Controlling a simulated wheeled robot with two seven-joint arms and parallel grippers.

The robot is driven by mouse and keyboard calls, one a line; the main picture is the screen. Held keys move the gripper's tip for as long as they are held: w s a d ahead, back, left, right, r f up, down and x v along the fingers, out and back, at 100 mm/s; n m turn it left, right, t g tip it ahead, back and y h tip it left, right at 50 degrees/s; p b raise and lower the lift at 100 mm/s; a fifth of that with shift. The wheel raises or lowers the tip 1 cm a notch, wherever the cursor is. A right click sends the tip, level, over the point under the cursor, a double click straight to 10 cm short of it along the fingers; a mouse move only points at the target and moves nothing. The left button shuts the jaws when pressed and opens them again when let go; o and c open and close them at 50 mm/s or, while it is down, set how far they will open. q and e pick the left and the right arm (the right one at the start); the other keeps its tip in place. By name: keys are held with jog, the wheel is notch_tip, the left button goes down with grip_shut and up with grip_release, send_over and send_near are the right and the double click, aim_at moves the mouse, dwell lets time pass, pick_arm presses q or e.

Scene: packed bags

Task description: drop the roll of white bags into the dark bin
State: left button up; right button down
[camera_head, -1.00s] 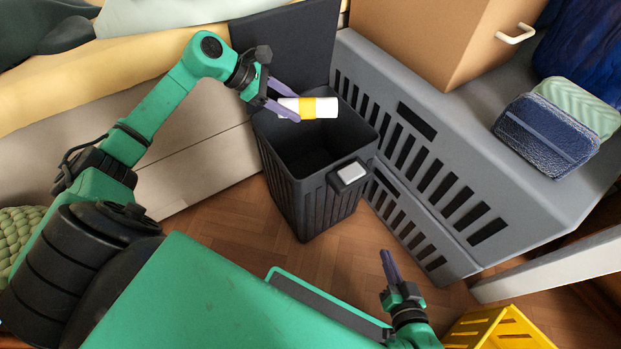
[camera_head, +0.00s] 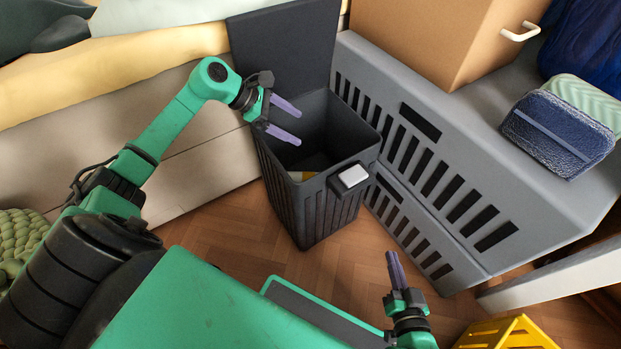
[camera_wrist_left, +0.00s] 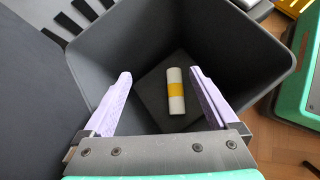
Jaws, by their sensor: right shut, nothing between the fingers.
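The roll of white bags (camera_wrist_left: 175,91), white with a yellow band, lies on the floor of the dark bin in the left wrist view. In the head view only a small part of the roll (camera_head: 300,175) shows inside, low by the front wall. The dark bin (camera_head: 307,208) stands upright with its lid raised at the back. My left gripper (camera_head: 297,122) is open and empty above the bin's opening. Its two purple fingers are spread apart in the left wrist view (camera_wrist_left: 160,100). My right gripper (camera_head: 395,268) is shut and empty, low at the right of the bin.
A yellow crate (camera_head: 505,335) is at the bottom right. Wooden floor (camera_head: 245,220) is clear in front of the bin.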

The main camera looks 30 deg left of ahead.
pick_arm(q)
notch_tip(320, 180, up, 8)
jog(key=p, duration=0.4)
jog(key=s+d+r+p, duration=0.7)
jog(key=s+d+r, duration=0.4)
jog(key=d+r, duration=0.15)
notch_tip(320, 180, up, 24)
jog(key=a+p, duration=0.1)
jog(key=p, duration=2.5)
jog(key=shift+w, duration=0.2)
jog(key=shift+a, duration=0.1)
